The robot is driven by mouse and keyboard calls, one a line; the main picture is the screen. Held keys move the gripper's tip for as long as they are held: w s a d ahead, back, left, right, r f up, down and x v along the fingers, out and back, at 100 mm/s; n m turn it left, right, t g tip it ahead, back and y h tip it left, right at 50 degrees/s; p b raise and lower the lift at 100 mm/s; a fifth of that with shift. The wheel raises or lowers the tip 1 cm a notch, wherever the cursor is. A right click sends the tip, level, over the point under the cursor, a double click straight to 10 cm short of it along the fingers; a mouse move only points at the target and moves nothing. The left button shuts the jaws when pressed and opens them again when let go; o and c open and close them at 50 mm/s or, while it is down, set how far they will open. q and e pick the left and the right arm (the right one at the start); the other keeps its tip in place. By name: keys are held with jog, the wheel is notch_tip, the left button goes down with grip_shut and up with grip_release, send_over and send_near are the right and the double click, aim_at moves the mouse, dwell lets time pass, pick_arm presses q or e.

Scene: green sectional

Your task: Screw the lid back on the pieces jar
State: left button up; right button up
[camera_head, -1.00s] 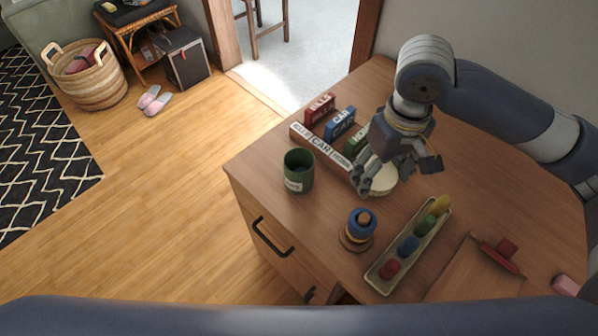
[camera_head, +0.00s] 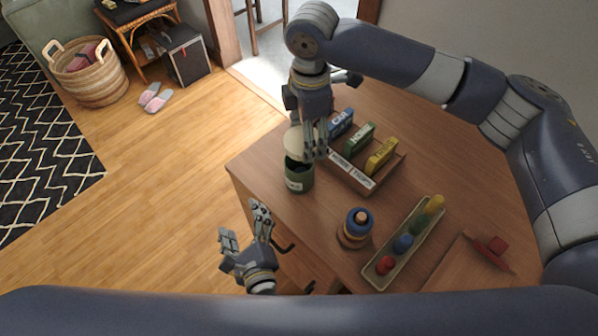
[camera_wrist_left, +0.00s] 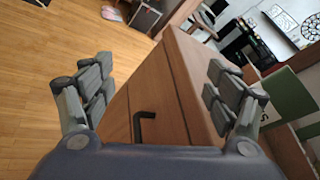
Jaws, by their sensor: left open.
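The green pieces jar (camera_head: 298,181) stands upright near the table's left edge, with a white label on its front; its dark opening is partly visible. A round cream lid (camera_head: 293,141) is tilted just above the jar's rim, in the fingers of my right gripper (camera_head: 316,152). I cannot tell whether lid and rim touch. My left gripper (camera_head: 243,222) is open and empty, left of the table by the drawer front and below the jar in the picture. In the left wrist view its spread fingers face the table corner, and the green jar (camera_wrist_left: 292,97) shows at the right.
A wooden rack (camera_head: 358,178) with colored blocks stands just right of the jar. A stacking toy (camera_head: 356,228) and a long tray (camera_head: 378,279) of colored pieces sit nearer. The drawer handle (camera_wrist_left: 141,122) juts out near my left gripper.

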pick_arm(q)
jog(key=d+r+m+t+h, duration=0.2)
jog(key=d+r+m, duration=0.2)
jog(key=d, duration=0.1)
pick_arm(e)
jog(key=shift+w+a+r+n, duration=0.1)
jog(key=shift+w+a+n, duration=0.1)
jog(key=shift+a+n, duration=0.15)
pick_arm(q)
jog(key=m+t+h, duration=0.2)
jog(key=m+h, duration=0.2)
jog(key=m, duration=0.3)
send_near(299, 183)
jog(key=shift+w, duration=0.35)
jog(key=w, duration=1.2)
jog(key=shift+d, duration=0.15)
jog(key=c, duration=1.6)
pick_arm(e)
jog(key=shift+f, duration=2.5)
